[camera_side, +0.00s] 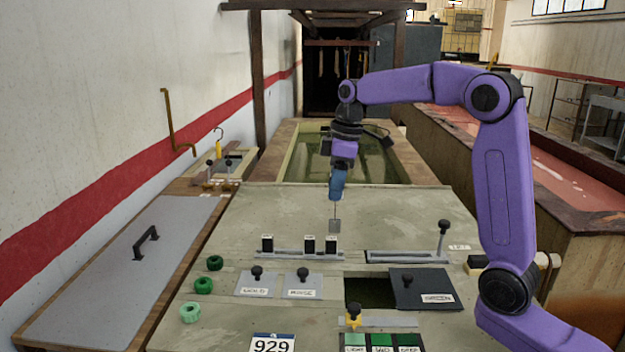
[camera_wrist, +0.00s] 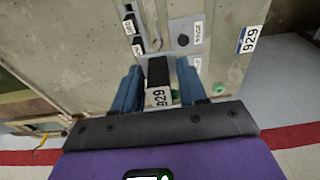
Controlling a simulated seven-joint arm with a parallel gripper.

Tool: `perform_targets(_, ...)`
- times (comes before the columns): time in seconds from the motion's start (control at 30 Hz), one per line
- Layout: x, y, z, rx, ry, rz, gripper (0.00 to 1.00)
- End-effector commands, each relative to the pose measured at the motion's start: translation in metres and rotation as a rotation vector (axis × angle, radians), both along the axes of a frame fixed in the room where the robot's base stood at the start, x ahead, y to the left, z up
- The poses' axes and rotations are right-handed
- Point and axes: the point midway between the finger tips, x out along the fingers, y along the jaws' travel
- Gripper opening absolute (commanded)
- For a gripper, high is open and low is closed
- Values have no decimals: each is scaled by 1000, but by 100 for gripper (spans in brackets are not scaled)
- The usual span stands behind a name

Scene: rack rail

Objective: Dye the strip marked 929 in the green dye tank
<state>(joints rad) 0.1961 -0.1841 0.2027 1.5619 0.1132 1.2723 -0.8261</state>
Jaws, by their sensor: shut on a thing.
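My gripper (camera_side: 337,192) has blue fingers shut on a black holder (camera_wrist: 158,72) whose white tag reads 929 in the wrist view. In the side view a thin stem hangs from the fingers with a small grey strip (camera_side: 335,226) at its lower end, above the bench and behind the rack rail. The green dye tank (camera_side: 368,293) is an open dark rectangular hole in the bench, nearer the camera. Its dark lid, labelled GREEN (camera_side: 424,285), lies to the right of the opening.
The rack rail (camera_side: 275,255) carries three black tagged holders. Closed lids marked GOLD (camera_side: 257,282) and another word (camera_side: 303,283) lie left of the opening. A slotted rail with a black-knobbed lever (camera_side: 443,240) stands behind it.

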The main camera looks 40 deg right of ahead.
Motion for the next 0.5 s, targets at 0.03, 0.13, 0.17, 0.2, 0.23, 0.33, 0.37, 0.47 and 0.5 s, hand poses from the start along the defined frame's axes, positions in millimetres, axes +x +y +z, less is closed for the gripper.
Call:
perform_targets(0.03, -14, -3, 0, 0, -1, -1, 20)
perform_targets(0.13, -38, -7, -3, 0, -1, -1, 20)
perform_targets(0.17, -46, -9, -5, -1, -2, -1, 20)
perform_targets(0.2, -55, -10, -7, -1, -2, -1, 20)
perform_targets(0.23, -62, -11, -8, -1, -1, -1, 20)
perform_targets(0.33, -83, -14, -14, -1, -1, -1, 20)
perform_targets(0.37, -89, -15, -16, -1, 0, -1, 20)
perform_targets(0.47, -106, -17, -22, -2, -2, -1, 20)
perform_targets(0.5, -112, -18, -24, -2, -1, -1, 20)
